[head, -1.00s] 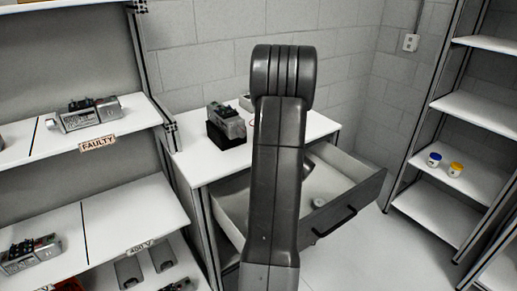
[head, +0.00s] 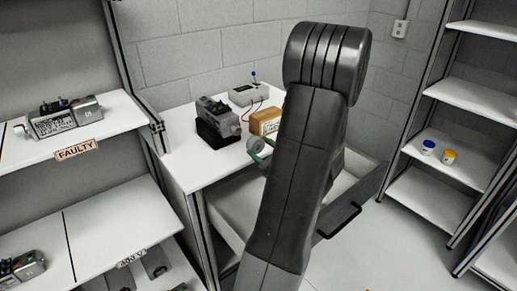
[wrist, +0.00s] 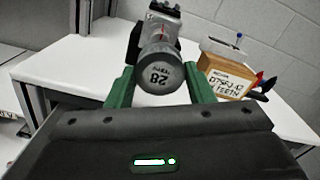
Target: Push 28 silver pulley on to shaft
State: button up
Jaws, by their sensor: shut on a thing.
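The silver pulley (wrist: 160,76), a round piece marked 28, is between the green fingers of my gripper (wrist: 157,82) in the wrist view. My gripper is shut on it. In the head view the pulley (head: 255,145) shows at my gripper's green fingers (head: 264,152), held above the table's front edge. The grey servo motor (head: 217,112) sits in a black stand (head: 217,134) on the table, with the pulley in front of it and to the right, apart from it. In the wrist view the motor (wrist: 160,28) is right behind the pulley, which hides the shaft.
A wooden box (head: 265,121) with a label and pens stands right of the motor. A grey device (head: 250,94) with a red wire is behind. An open drawer (head: 362,190) juts out below the white table (head: 180,119). Shelves with a FAULTY label (head: 76,150) stand left.

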jog(key=p+x, duration=0.1)
jog(key=x, duration=0.5)
jog(key=shift+w+a, duration=0.25)
dwell(0.3)
jog(key=shift+w+a+b, duration=0.3)
jog(key=shift+w, duration=0.1)
dwell(0.6)
jog(key=o, duration=1.2)
jog(key=shift+c, duration=0.3)
jog(key=shift+c, duration=0.2)
jog(key=shift+s+d, duration=0.2)
jog(key=shift+b+v, duration=0.55)
jog(key=shift+v, duration=0.65)
